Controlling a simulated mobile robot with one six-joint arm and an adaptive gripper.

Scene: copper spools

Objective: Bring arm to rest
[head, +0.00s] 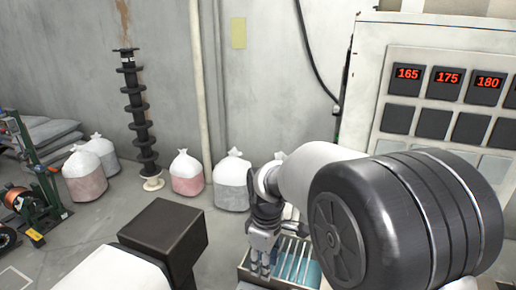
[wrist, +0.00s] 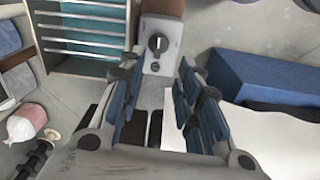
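My arm reaches in from the right of the head view, its large dark joint filling the lower right. My gripper (head: 261,258) hangs pointing down beside a slatted rack, and I cannot tell its height above it. In the wrist view my gripper (wrist: 160,72) has its two blue-padded fingers spread apart. Nothing is held between them. A grey box with a black knob (wrist: 158,44) shows beyond the fingertips. The slatted rack (head: 243,272) is partly hidden by my arm; a similar barred rack (wrist: 48,62) is at the upper left of the wrist view.
White sacks with pink or grey lower parts (head: 187,174) stand along the wall. A copper spool stand (head: 35,185) is at left. A cabinet with red number displays (head: 440,60) is at right. Grey floor (head: 130,200) lies open at left centre.

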